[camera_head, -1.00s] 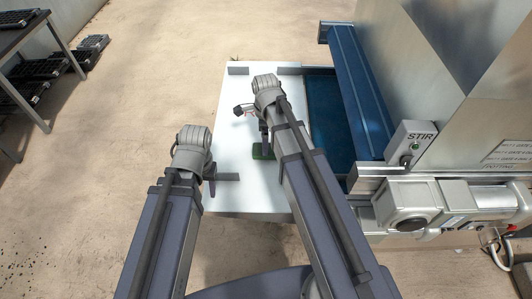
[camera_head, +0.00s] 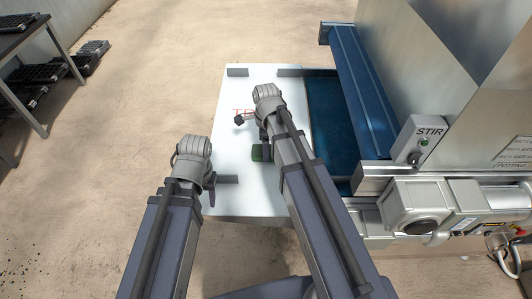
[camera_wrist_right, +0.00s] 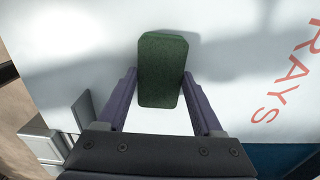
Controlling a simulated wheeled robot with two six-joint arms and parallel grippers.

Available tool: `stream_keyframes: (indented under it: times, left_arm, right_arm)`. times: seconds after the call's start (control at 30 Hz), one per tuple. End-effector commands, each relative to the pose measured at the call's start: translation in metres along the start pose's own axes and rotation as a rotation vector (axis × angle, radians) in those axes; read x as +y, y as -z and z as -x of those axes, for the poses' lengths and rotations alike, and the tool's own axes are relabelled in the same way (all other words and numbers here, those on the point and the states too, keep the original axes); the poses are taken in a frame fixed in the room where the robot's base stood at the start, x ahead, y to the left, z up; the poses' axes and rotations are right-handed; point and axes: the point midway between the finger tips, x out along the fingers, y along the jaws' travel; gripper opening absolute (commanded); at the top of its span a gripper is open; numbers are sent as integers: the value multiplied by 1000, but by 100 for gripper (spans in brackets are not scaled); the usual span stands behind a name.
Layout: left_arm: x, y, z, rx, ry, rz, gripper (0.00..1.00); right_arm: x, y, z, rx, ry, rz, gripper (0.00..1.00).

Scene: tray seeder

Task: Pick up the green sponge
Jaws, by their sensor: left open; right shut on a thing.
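The green sponge (camera_wrist_right: 162,68) is a dark green block standing between the fingers of my right gripper (camera_wrist_right: 160,78) in the right wrist view. The gripper is shut on it, one finger at each side. In the head view the sponge (camera_head: 257,153) shows as a small green patch beside my right forearm, over the white table; the arm partly hides that gripper. I cannot tell whether the sponge touches the tabletop. My left gripper (camera_head: 211,188) is open and empty near the table's left front edge, apart from the sponge.
The white table (camera_head: 238,205) bears red lettering (camera_wrist_right: 298,72). A blue-lined bed (camera_head: 325,125) and the metal machine with a STIR box (camera_head: 417,140) stand to the right. A dark shelf with black trays (camera_head: 40,68) is at the far left. The floor between is clear.

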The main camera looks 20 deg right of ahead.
Motion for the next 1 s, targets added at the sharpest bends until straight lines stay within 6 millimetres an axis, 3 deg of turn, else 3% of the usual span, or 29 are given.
stream_keyframes:
  times: [0.07, 0.43, 0.77, 1.0]
  left_arm:
    - [0, 0, 0, 0, 0, 0, 50]
    - [0, 0, 0, 0, 0, 0, 50]
    - [-1, 0, 6, 0, 0, 0, 50]
    - [-3, -2, 31, 0, 0, 0, 50]
  right_arm:
    - [0, 0, 0, 0, 0, 0, 50]
    - [0, 0, 0, 0, 0, 0, 9]
    - [0, 0, 6, 0, 0, 0, 7]
    - [0, 0, 32, 0, 0, 0, 7]
